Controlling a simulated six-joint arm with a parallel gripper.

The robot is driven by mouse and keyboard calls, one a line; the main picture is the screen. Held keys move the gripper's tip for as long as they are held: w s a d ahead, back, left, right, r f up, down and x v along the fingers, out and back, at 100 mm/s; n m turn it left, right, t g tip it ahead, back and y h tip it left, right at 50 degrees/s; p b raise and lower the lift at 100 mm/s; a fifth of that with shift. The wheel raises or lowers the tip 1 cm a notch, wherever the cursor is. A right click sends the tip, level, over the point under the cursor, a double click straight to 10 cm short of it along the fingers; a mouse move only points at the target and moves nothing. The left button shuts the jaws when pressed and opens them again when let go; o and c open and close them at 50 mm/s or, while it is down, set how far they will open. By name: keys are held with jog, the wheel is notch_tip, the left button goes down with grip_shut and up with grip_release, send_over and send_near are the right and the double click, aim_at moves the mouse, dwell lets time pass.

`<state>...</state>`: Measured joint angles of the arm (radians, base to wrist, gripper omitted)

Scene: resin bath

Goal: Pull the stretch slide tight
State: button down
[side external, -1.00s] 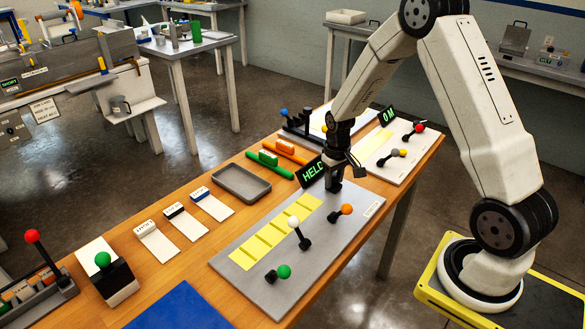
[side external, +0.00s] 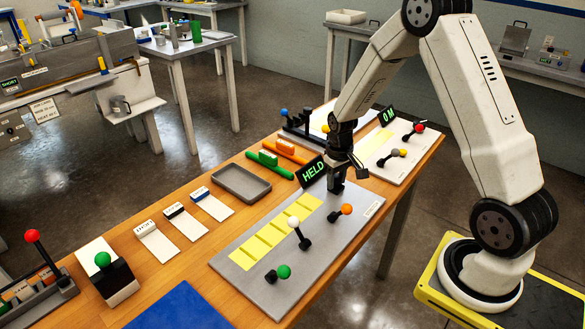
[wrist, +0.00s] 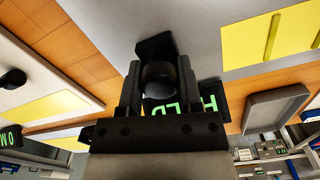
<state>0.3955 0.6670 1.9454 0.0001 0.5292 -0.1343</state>
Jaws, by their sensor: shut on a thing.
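A grey board (side external: 262,288) on the wooden table carries a row of yellow patches (side external: 272,237) and a green-lit sign reading HELD (side external: 313,173). White (side external: 294,223), orange (side external: 346,209) and green (side external: 284,271) ball knobs stand on short dark levers on it. My gripper (side external: 337,186) is low at the board's far end, beside the sign. In the wrist view its fingers (wrist: 158,95) are shut around a dark round knob (wrist: 160,74). No readable label shows which part is the stretch slide; the fingers hide most of the held part.
A grey tray (side external: 241,184), white cards (side external: 157,242) and a blue mat (side external: 180,308) lie on the left. Green and orange bars (side external: 291,152) lie behind.

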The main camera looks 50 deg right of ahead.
aim_at(354, 200)
jog(key=shift+s, duration=3.1)
jog(key=shift+c, duration=1.3)
grip_release()
jog(key=shift+r, duration=0.15)
jog(key=shift+r, duration=0.2)
notch_tip(354, 200, up, 7)
jog(key=shift+r, duration=0.1)
